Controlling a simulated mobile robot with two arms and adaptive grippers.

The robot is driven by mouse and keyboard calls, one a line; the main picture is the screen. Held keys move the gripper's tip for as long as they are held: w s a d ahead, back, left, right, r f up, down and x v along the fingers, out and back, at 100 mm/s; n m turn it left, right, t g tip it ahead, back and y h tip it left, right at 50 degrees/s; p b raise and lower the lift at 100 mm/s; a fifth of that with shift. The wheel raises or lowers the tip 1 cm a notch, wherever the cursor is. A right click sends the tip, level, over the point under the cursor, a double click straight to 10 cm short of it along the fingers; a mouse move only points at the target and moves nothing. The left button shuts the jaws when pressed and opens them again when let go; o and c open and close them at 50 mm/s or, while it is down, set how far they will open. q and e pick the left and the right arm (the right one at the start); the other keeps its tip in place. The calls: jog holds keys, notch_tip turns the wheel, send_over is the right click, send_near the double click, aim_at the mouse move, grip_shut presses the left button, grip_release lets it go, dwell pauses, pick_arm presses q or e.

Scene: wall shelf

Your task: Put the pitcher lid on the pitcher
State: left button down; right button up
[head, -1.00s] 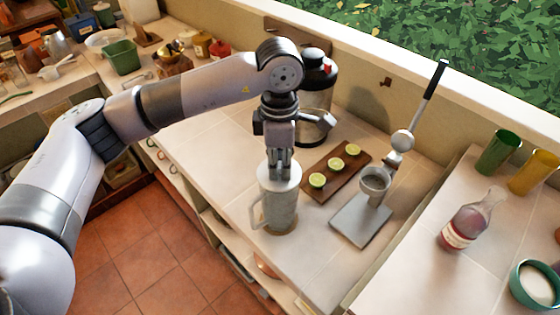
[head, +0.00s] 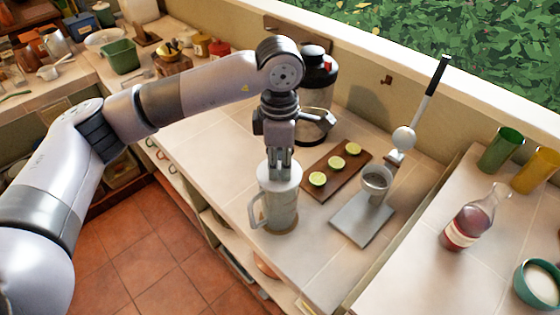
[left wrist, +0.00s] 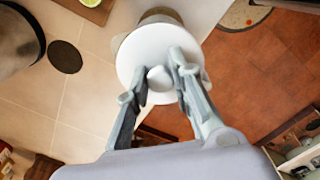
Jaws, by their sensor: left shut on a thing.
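The pitcher (head: 281,210) is a pale grey jug with a handle on its left side, upright on a round brown coaster near the counter's front edge. The white round pitcher lid (left wrist: 150,50) has a knob in its middle. My left gripper (head: 280,172) points straight down over the pitcher, its fingers shut on the lid's knob. In the left wrist view the gripper (left wrist: 160,75) has one finger on each side of the knob. The lid (head: 280,174) is at the pitcher's mouth; whether it is fully seated I cannot tell. My right gripper is not in view.
A wooden board (head: 337,170) with lime halves lies right of the pitcher, with a citrus press (head: 375,200) beyond it. A dark-lidded glass jar (head: 316,95) stands behind the gripper. A bottle (head: 472,220) and cups stand on the right counter.

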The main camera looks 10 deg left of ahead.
pick_arm(q)
jog(key=c, duration=1.3)
grip_release()
jog(key=shift+c, duration=0.2)
jog(key=shift+r, duration=0.15)
jog(key=shift+r+p, duration=1.3)
jog(key=shift+r, duration=2.05)
